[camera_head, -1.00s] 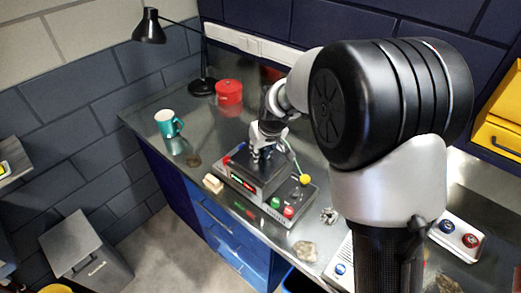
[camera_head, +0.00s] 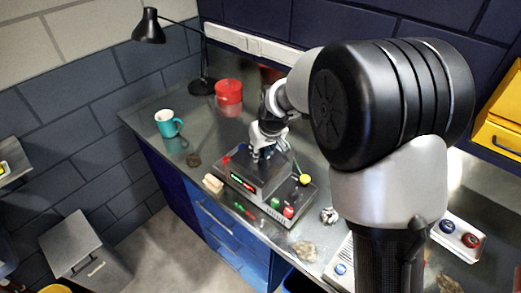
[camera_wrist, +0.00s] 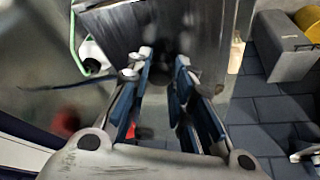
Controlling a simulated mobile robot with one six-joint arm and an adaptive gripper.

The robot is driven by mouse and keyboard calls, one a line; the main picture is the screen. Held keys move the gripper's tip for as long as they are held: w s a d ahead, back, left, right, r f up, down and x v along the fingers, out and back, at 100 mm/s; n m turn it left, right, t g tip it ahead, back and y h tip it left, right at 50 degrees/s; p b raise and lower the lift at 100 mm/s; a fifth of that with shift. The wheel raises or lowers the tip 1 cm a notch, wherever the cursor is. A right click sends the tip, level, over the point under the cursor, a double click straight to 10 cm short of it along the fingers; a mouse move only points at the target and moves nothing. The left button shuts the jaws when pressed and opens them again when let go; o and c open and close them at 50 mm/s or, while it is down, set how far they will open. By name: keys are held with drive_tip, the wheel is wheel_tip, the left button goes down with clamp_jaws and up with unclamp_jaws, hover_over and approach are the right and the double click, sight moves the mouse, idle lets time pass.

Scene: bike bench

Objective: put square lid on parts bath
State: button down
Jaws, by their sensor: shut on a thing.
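The parts bath (camera_head: 243,178) is a dark box on the steel bench, with a lit red and green display on its front. My gripper (camera_head: 262,156) is over its top, pointing down. The square lid (camera_head: 272,172) seems to be the dark flat plate under my fingers. I cannot tell whether it rests fully on the bath or is held just above it. In the wrist view my gripper (camera_wrist: 165,95) shows two blue-padded fingers with a dark grey plate (camera_wrist: 115,35) beyond them. What is pinched between the fingertips is blurred and mostly hidden.
A teal mug (camera_head: 168,123), red canister (camera_head: 229,92) and black lamp (camera_head: 149,27) stand farther back. A crumpled silvery piece (camera_head: 329,215) lies to the right.

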drive_tip(key=shift+f+b, duration=0.4)
drive_tip(key=shift+f, duration=0.15)
drive_tip(key=c, duration=1.3)
unclamp_jaws()
drive_tip(key=s+d+r+m, duration=0.1)
drive_tip(key=s+d+r, duration=0.3)
drive_tip(key=s+r, duration=0.3)
drive_tip(key=s+d+r, duration=0.3)
drive_tip(key=s+r, duration=0.2)
drive_tip(key=r, duration=0.4)
drive_tip(key=s+d+m, duration=0.1)
drive_tip(key=s+d, duration=0.2)
drive_tip(key=s, duration=0.4)
drive_tip(key=s+d+f+m+h, duration=0.1)
drive_tip(key=s+d, duration=0.2)
drive_tip(key=s, duration=0.4)
drive_tip(key=s+d+m+h, duration=0.1)
drive_tip(key=s+d+m, duration=0.1)
drive_tip(key=s, duration=0.5)
drive_tip(key=shift+s+d+f, duration=0.15)
drive_tip(key=shift+d, duration=0.25)
drive_tip(key=shift+s+d+f, duration=0.1)
drive_tip(key=shift+d, duration=0.25)
